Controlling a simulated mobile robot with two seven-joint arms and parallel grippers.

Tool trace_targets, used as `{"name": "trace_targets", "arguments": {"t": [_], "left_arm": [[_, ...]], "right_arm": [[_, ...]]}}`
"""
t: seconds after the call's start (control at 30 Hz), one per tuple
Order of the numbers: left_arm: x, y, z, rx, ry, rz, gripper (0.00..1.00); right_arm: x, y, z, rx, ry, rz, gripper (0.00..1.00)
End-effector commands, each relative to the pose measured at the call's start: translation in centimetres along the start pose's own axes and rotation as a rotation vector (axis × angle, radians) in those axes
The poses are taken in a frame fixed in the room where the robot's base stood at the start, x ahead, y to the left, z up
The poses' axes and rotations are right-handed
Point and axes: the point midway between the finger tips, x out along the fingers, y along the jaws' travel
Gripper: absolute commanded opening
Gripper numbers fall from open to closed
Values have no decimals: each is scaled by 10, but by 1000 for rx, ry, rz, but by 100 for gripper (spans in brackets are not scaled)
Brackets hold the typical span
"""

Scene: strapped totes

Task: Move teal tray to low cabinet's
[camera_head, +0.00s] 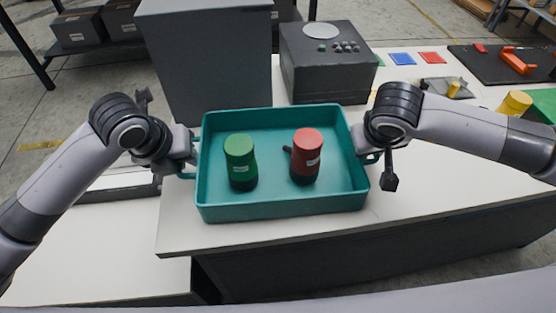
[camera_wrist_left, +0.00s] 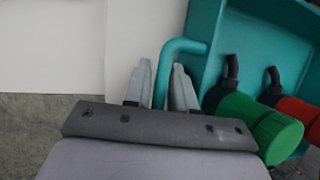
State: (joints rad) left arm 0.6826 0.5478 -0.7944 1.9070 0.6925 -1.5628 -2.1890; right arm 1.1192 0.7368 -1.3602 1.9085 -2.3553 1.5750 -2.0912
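The teal tray (camera_head: 283,207) is level over the front of the white worktop; I cannot tell whether it touches it. A green canister (camera_head: 240,160) and a red canister (camera_head: 306,155) stand upright inside. My left gripper (camera_head: 190,158) is at the tray's left handle. In the left wrist view, its fingers (camera_wrist_left: 161,88) lie close on both sides of the teal handle (camera_wrist_left: 166,62). My right gripper (camera_head: 366,150) is at the tray's right handle, its fingertips too small to read. A lower white-topped unit (camera_head: 85,245) is at left; I cannot tell if it is the low cabinet.
A tall grey block (camera_head: 205,65) and a grey box with knobs (camera_head: 328,75) stand behind the tray. A black mat with orange tools (camera_head: 500,65) and a yellow cylinder (camera_head: 515,103) are at right.

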Motion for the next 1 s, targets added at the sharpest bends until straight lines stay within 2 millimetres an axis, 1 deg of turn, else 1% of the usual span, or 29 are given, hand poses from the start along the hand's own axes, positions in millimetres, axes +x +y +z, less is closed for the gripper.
{"name": "trace_targets", "arguments": {"t": [0.1,0.33,0.37,0.4,0.43,0.67,1.0], "left_arm": [[4,0,0,0,0,0,25],[4,0,0,1,0,0,25],[4,0,0,1,0,0,15],[4,0,0,0,0,0,2],[4,0,0,0,0,0,0],[3,0,0,0,0,0,0],[-4,-2,4,0,-5,-2,0]], "right_arm": [[4,0,0,0,0,-1,25],[4,0,0,0,1,-1,25],[4,0,0,0,0,-1,15],[4,0,0,0,0,-1,2],[4,0,0,0,0,-1,0],[3,0,0,0,0,-1,0],[-4,1,-4,1,5,-1,0]]}}
